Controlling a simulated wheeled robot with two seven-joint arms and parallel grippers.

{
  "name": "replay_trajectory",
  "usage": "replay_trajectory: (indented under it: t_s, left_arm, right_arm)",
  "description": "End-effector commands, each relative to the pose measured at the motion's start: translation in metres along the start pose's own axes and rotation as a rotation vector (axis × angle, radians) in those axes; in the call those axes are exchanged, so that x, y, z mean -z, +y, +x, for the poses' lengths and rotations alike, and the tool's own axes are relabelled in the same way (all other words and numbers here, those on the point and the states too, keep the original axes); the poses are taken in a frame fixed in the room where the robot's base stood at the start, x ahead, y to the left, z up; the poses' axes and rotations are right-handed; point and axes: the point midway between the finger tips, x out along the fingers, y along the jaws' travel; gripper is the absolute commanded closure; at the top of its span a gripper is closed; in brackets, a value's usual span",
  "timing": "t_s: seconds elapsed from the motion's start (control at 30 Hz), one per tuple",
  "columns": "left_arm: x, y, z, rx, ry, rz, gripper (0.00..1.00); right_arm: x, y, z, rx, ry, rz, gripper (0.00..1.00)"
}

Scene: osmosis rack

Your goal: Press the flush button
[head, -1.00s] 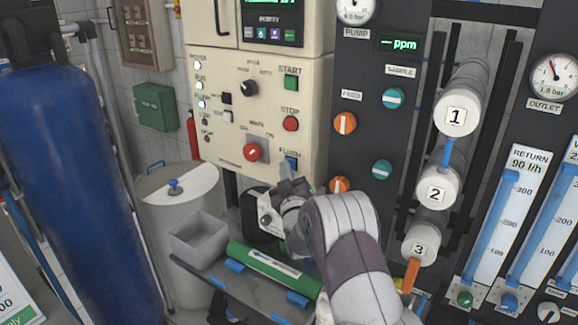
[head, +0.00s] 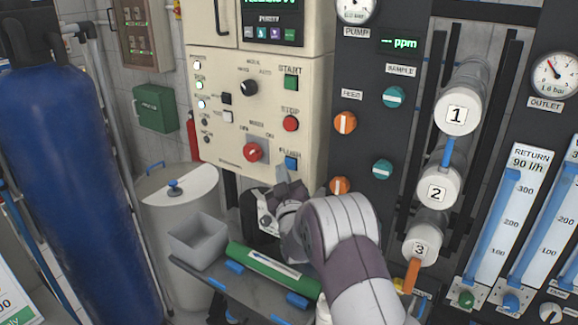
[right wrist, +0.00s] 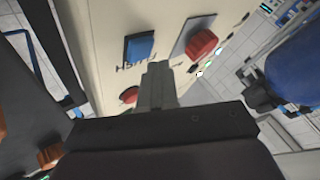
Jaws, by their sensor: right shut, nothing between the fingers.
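The flush button (head: 291,162) is a blue square on the lower right of the cream control panel (head: 225,140), with a FLUSH label above it. It also shows in the right wrist view as a blue block (right wrist: 140,47). My right gripper (head: 281,174) is shut and empty, its fingertips just below and left of the button in the head view. In the right wrist view the shut fingers (right wrist: 158,70) point at the panel beside the label, and a gap shows between them and the button. My left gripper is not in view.
A red rotary switch (head: 253,152) sits left of the button and a red stop button (head: 290,123) above it. A grey bin (head: 198,240) and a green cylinder (head: 272,267) lie on the shelf below. Orange and teal valves stand on the dark panel at right.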

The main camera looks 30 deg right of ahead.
Motion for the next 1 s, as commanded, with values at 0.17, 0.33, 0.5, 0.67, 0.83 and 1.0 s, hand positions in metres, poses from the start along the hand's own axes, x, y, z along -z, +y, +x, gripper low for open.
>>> replay_trajectory:
  t_s: [0.17,0.33,0.5,0.67,0.83,1.0]
  left_arm:
    - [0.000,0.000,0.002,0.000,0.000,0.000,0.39]
    - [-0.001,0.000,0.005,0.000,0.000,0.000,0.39]
    - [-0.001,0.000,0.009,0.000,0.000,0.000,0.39]
    - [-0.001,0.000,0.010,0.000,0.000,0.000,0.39]
    - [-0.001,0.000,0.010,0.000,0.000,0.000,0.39]
    - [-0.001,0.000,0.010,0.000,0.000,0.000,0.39]
  right_arm:
    - [0.002,-0.003,-0.003,0.001,0.000,0.001,1.00]
    - [0.011,-0.012,-0.015,0.002,0.001,0.001,1.00]
    - [0.020,-0.021,-0.027,0.001,0.002,0.001,1.00]
    - [0.025,-0.025,-0.034,0.000,0.001,0.001,1.00]
    - [0.025,-0.025,-0.035,0.000,0.000,0.000,1.00]
    - [0.025,-0.025,-0.035,0.000,0.000,0.000,1.00]
